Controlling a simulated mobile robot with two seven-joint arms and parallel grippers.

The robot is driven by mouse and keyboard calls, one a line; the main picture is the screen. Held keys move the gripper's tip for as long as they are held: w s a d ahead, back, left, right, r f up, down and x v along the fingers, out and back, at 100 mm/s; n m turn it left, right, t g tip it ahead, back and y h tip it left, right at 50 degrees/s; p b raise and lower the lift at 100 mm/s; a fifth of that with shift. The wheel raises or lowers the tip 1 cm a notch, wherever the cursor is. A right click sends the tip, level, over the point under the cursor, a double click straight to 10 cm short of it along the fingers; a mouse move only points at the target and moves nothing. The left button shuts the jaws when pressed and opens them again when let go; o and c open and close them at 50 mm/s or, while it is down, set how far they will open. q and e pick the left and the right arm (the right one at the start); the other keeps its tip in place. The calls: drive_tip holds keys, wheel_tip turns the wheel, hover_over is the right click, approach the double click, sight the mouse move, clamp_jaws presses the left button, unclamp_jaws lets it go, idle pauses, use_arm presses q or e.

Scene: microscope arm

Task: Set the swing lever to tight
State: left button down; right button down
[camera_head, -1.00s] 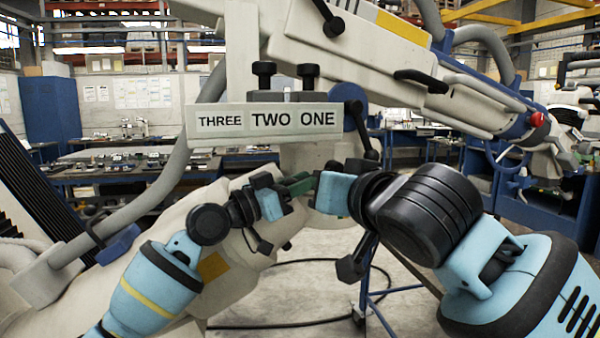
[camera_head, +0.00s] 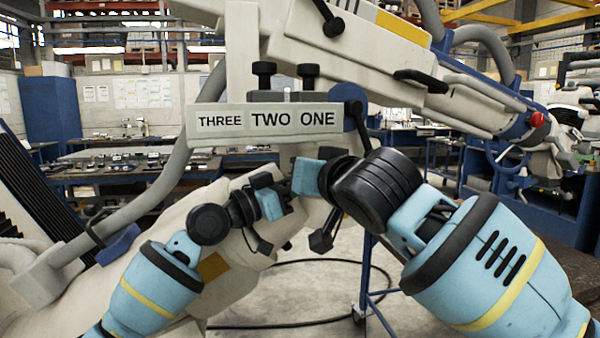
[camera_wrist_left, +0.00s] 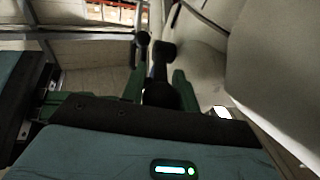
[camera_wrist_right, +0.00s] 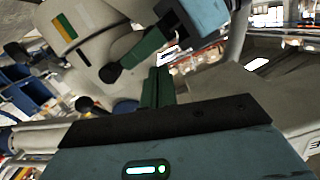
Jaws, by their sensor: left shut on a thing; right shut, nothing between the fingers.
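My left gripper (camera_head: 278,193) is at the machine's pale lower arm, below the number sign. In the left wrist view its green fingers are shut on a black lever (camera_wrist_left: 160,66), which I take to be the swing lever. Its knob sticks out past the fingertips, and the part between the fingers is partly hidden. My right gripper (camera_wrist_right: 158,86) is shut and empty, close beside the left one. I see no "tight" marking.
The sign (camera_head: 264,121) reading THREE TWO ONE hangs just above both grippers, with black knobs (camera_head: 308,70) over it. Another black lever (camera_head: 364,128) is right of the sign. A blue stand (camera_head: 366,275) and floor cable lie below. Workbenches stand behind.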

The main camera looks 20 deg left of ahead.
drive_tip(key=shift+x, duration=1.8)
drive_tip(key=shift+f, duration=0.1)
